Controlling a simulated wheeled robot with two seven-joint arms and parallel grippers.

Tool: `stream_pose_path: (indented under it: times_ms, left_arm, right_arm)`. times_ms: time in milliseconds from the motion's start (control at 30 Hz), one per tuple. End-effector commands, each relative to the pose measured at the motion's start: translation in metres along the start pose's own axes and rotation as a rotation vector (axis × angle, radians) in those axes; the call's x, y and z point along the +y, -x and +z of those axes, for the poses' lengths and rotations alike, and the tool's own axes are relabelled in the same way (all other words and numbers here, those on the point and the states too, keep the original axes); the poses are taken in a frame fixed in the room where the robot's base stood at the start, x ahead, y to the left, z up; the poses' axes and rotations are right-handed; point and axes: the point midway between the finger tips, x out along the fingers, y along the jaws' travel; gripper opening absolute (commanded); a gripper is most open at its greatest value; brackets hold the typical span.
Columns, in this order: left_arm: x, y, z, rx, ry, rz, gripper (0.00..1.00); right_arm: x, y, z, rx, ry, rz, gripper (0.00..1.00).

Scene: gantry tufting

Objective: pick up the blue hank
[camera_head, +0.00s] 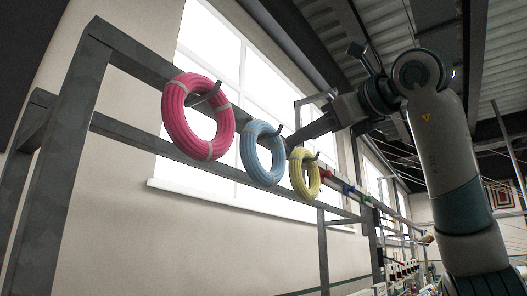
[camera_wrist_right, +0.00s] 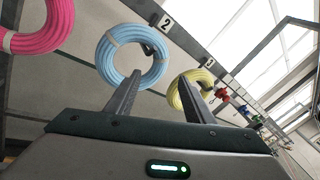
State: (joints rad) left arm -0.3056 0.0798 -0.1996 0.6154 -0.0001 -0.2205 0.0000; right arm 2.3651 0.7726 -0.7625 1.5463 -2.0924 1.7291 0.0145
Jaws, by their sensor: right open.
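The blue hank (camera_head: 248,152) is a coiled ring hanging on a peg of the grey rail, between the pink hank (camera_head: 175,118) and the yellow hank (camera_head: 296,176). My right gripper (camera_head: 291,146) points at the rail from the right, close to the blue hank's right side. In the right wrist view the blue hank (camera_wrist_right: 106,58) is at upper left. My right gripper (camera_wrist_right: 158,76) is open and empty there. Its left finger overlaps the blue ring's lower edge and its right finger overlaps the yellow hank (camera_wrist_right: 174,95). I cannot tell whether either touches. My left gripper is not in view.
The grey metal rail frame (camera_head: 85,80) carries the pegs. Number plates 2 (camera_wrist_right: 166,22) and 3 (camera_wrist_right: 209,62) mark pegs in the wrist view. Small red and blue items (camera_head: 347,188) sit farther along the rail. A bright window (camera_head: 215,45) is behind.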

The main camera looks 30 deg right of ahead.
Motion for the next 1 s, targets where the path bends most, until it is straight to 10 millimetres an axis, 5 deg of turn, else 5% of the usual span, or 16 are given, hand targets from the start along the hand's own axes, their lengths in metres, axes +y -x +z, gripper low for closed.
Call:
stream_pose_path:
  times_ms: [200, 500, 1000]
  left_arm:
    - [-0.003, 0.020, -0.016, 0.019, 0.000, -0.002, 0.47]
    - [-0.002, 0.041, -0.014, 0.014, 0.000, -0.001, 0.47]
    - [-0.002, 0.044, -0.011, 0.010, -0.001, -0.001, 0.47]
  right_arm:
    - [-0.002, -0.039, 0.003, 0.003, 0.000, 0.001, 0.48]
    - [-0.002, -0.088, 0.002, 0.002, 0.000, 0.001, 0.48]
    - [0.000, -0.102, 0.000, -0.001, 0.000, -0.001, 0.48]
